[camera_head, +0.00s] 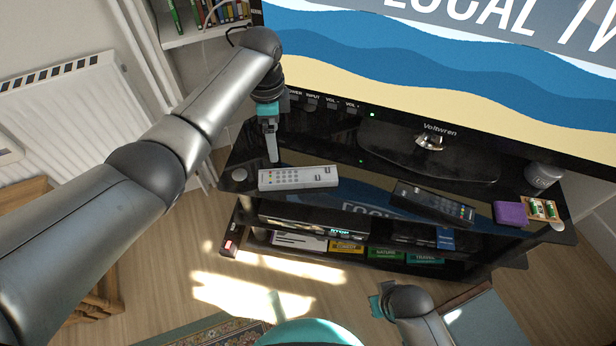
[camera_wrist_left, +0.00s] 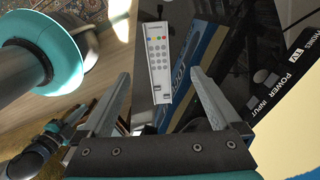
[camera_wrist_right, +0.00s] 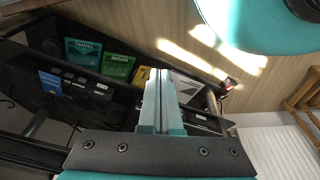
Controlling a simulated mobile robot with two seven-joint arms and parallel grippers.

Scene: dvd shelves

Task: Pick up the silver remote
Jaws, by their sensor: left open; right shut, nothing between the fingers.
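The silver remote (camera_head: 298,178) lies flat on the left part of the black glass TV stand top. My left gripper (camera_head: 272,158) is above the stand, just behind the remote's left part, pointing down. In the left wrist view the remote (camera_wrist_left: 160,62) shows ahead, beyond and between the two open fingers (camera_wrist_left: 157,95), with nothing held. My right gripper is low in front of the stand, partly seen at the head view's bottom. In the right wrist view its fingers (camera_wrist_right: 160,90) are together and empty, pointing toward the lower shelves.
A black remote (camera_head: 433,203) lies right of the silver one. A purple box (camera_head: 510,213), a battery pack (camera_head: 541,208) and a dark can (camera_head: 543,175) stand at the right end. The TV (camera_head: 440,60) rises behind. DVD cases (camera_head: 385,252) fill the lower shelf.

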